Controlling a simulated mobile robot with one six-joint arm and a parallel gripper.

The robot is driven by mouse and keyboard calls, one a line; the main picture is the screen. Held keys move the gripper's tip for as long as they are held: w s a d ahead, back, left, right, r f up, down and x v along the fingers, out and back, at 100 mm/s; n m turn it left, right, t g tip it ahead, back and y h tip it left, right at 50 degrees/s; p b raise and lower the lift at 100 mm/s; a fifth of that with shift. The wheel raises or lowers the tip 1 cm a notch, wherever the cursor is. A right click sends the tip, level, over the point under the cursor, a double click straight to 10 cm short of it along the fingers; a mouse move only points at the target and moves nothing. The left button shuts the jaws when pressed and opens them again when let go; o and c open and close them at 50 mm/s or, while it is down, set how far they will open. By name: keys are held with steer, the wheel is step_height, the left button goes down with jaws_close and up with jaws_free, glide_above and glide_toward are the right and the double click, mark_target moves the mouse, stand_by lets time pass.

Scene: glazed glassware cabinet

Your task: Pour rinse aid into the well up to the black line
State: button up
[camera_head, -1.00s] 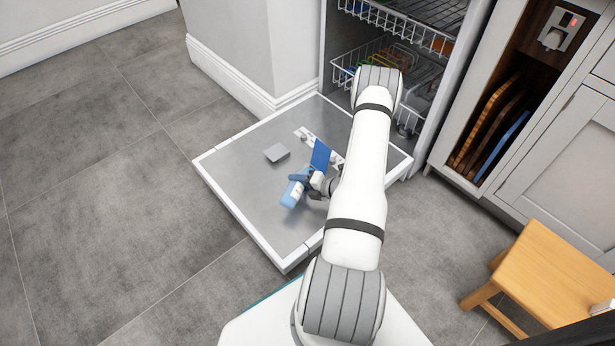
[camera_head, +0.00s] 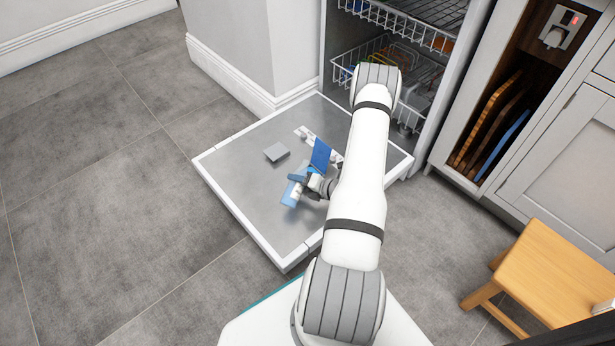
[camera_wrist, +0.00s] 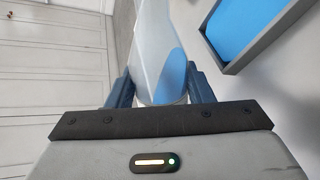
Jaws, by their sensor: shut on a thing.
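My gripper (camera_head: 312,184) is shut on a pale blue and white bottle (camera_head: 291,195) above the open dishwasher door (camera_head: 232,172). In the wrist view the bottle (camera_wrist: 158,55) sits between the two dark blue fingers of my gripper (camera_wrist: 160,85). A blue panel (camera_head: 320,152) shows just behind the gripper, beside a white strip (camera_head: 303,134) on the door. A blue surface in a grey frame (camera_wrist: 243,30) is at the upper right of the wrist view. The well, its black line and the bottle's mouth cannot be made out.
A small grey square piece (camera_head: 277,152) lies on the door, left of the blue panel. White wire racks (camera_head: 400,30) are inside the dishwasher behind. A wooden stool (camera_head: 545,275) stands at right. The tiled floor (camera_head: 100,200) at left is clear.

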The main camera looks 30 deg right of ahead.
steer(key=shift+r+n, duration=0.1)
steer(key=shift+n, duration=0.2)
steer(key=shift+w+d+r+n+t+h+b, duration=0.1)
steer(key=shift+w+d+n+t+h+b, duration=0.1)
steer(key=shift+n+t+h+b, duration=0.4)
steer(key=shift+w+d+r+n+b, duration=0.1)
steer(key=shift+d+r+n+b, duration=0.25)
steer(key=shift+n, duration=0.35)
steer(key=shift+w+r+n+t+h+b, duration=0.1)
steer(key=shift+r+n+t+h+b, duration=0.15)
steer(key=shift+n+t+b, duration=0.3)
steer(key=shift+s+a+r+n+t+h+b, duration=0.15)
steer(key=shift+a+r+n+t+h, duration=0.15)
steer(key=shift+n, duration=0.3)
steer(key=shift+s+a+r+n+t+h+b, duration=0.15)
steer(key=shift+n+t, duration=0.1)
steer(key=shift+n, duration=0.3)
steer(key=n, duration=0.1)
steer(key=r+n+t+b, duration=0.1)
steer(key=r+n, duration=0.1)
steer(key=shift+s+a+b, duration=0.25)
steer(key=shift+a+b, duration=0.1)
steer(key=shift+a, duration=0.05)
steer(key=shift+r+n+t, duration=0.4)
steer(key=shift+n, duration=0.1)
step_height(320, 180, up, 5)
steer(key=p, duration=0.4)
steer(key=shift+a, duration=0.1)
steer(key=shift+f, duration=0.1)
